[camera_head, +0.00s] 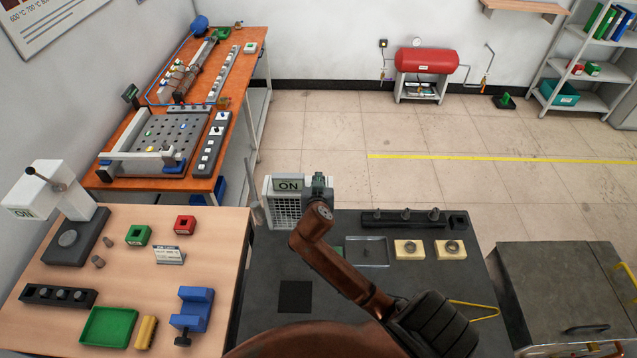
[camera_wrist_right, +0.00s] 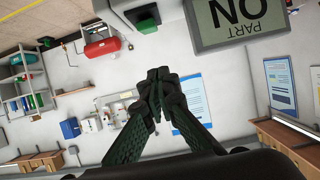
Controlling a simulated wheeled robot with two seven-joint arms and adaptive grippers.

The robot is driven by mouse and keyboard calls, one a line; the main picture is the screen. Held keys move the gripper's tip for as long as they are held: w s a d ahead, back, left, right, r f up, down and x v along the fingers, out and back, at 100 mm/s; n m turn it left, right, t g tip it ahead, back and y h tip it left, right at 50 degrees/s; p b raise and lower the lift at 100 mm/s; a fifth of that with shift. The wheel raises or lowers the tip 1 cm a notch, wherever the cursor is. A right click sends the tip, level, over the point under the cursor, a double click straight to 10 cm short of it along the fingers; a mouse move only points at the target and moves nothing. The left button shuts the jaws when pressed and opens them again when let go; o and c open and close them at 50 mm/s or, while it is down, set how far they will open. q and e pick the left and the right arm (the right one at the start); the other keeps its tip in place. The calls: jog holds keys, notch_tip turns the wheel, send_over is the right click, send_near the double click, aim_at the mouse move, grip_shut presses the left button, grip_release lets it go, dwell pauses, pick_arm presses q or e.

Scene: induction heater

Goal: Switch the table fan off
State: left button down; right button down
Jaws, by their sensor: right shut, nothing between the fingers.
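A light box with a dark grille (camera_head: 286,210), which looks like the table fan, stands at the back left of the dark table. A grey plate reading "ON" (camera_head: 289,185) sits at its top; the plate also shows upside down at the top right of the right wrist view (camera_wrist_right: 240,18). My right gripper (camera_head: 321,186) is just right of the plate in the head view and hides part of the box's right side. In the wrist view its fingertips (camera_wrist_right: 159,76) meet, shut and empty, apart from the plate. The fan's switch cannot be made out. My left gripper is out of view.
The dark table (camera_head: 340,295) also bears a clear tray (camera_head: 367,252), two pale blocks (camera_head: 409,249) and a dark rack (camera_head: 405,219). A wooden table (camera_head: 215,270) with a press and small parts adjoins on the left. A grey rod (camera_head: 252,192) rises left of the fan.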

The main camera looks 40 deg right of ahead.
jog(key=shift+x, duration=1)
notch_tip(320, 180, down, 3)
jog(key=shift+r+p, duration=0.2)
jog(key=shift+p, duration=0.25)
jog(key=shift+s+a+f, duration=0.1)
jog(key=shift+s+f, duration=0.1)
jog(key=shift+f, duration=0.35)
jog(key=shift+w+f, duration=0.1)
jog(key=shift+f, duration=0.15)
